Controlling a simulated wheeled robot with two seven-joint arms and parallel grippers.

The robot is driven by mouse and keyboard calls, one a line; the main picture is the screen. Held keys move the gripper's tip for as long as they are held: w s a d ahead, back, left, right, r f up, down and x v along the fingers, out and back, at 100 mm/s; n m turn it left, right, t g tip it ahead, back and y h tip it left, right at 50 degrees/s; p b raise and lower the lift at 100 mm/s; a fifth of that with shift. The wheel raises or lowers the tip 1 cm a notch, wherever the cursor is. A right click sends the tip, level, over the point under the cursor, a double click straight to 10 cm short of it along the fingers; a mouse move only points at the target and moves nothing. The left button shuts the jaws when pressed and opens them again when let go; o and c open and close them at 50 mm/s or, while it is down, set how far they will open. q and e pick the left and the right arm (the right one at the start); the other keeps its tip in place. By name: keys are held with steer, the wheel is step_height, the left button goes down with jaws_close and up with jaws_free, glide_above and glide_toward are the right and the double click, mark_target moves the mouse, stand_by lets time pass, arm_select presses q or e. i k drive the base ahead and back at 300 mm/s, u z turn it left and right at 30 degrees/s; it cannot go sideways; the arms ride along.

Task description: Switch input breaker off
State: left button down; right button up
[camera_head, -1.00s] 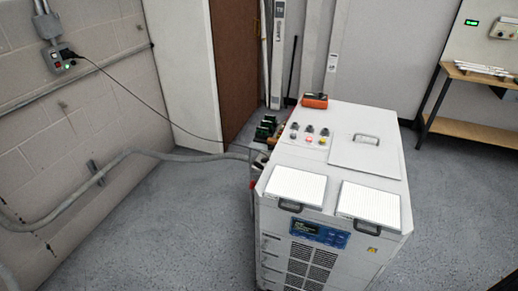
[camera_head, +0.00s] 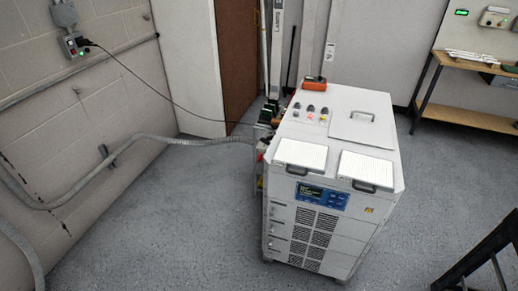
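A light grey transformer cabinet (camera_head: 318,222) stands on the floor right of centre. Its top carries several small knobs and buttons (camera_head: 310,113), one glowing red. A blue panel with a lit display (camera_head: 322,195) is on its front. Green and black parts (camera_head: 268,112) sit at its left rear edge, too small to make out. No part is clearly recognisable as the input breaker. A dark slanted structure shows at the lower right edge; I cannot tell what it is. Neither of my grippers is in view.
A grey wall box (camera_head: 75,46) with a green light and a plugged black cable (camera_head: 150,84) is on the left wall. A thick grey conduit (camera_head: 180,141) runs to the cabinet. A bench (camera_head: 470,117) stands at the right. The floor (camera_head: 175,225) left of the cabinet is clear.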

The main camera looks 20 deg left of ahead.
mark_target(263, 140)
steer(key=k, duration=0.85)
steer(key=u, duration=0.7)
steer(key=i, duration=1.6)
steer(key=z, duration=0.85)
steer(key=i, duration=0.35)
steer(key=z, duration=0.3)
